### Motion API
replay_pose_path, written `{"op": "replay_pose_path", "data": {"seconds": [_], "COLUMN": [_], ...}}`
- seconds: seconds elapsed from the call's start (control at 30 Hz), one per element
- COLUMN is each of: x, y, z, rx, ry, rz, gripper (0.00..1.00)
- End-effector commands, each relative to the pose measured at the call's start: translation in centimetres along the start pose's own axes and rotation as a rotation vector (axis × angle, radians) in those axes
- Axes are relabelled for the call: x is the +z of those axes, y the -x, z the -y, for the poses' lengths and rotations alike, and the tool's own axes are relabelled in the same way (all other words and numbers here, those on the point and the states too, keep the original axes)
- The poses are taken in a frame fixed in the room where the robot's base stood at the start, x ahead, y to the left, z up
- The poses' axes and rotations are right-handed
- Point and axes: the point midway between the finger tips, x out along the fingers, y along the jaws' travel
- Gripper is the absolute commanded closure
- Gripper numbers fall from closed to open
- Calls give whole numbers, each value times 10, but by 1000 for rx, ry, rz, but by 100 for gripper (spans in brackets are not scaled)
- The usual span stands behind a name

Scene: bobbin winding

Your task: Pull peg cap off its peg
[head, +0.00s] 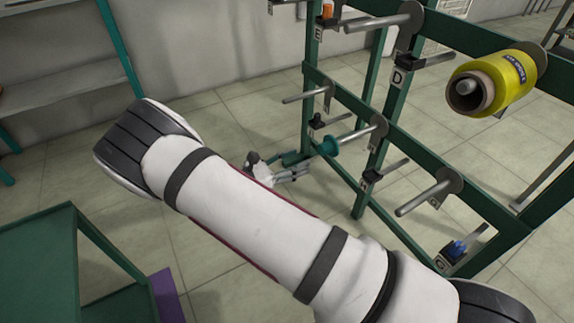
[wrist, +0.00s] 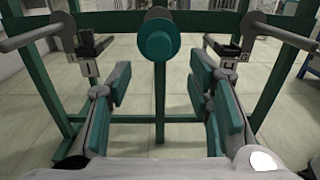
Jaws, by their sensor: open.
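The teal peg cap (head: 328,147) sits on a grey peg (head: 356,134) that sticks out from the green rack. In the wrist view the cap (wrist: 158,43) faces me as a round teal disc at the top middle. My gripper (head: 296,167) is open and empty in the head view, just left of and slightly below the cap. In the wrist view its teal-padded fingers (wrist: 162,86) are spread wide. The cap appears above and between the fingertips, not touching them. The peg behind the cap is mostly hidden in the wrist view.
The green rack (head: 390,131) carries several bare pegs, including one at upper left (wrist: 32,38) and one at right (wrist: 285,36). A yellow bobbin (head: 508,80) hangs on an upper peg. A green table (head: 45,245) stands at lower left. My arm covers much of the floor.

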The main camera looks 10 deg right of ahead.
Motion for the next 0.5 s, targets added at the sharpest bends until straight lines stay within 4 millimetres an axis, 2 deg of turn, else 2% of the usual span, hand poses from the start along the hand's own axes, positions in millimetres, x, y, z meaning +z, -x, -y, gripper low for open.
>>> {"op": "replay_pose_path", "data": {"seconds": [0.17, 0.5], "x": [-1, -1], "y": [-7, -45], "z": [-1, 0], "rx": [4, 2], "ry": [4, 4], "rz": [7, 6], "gripper": [53, 53]}}
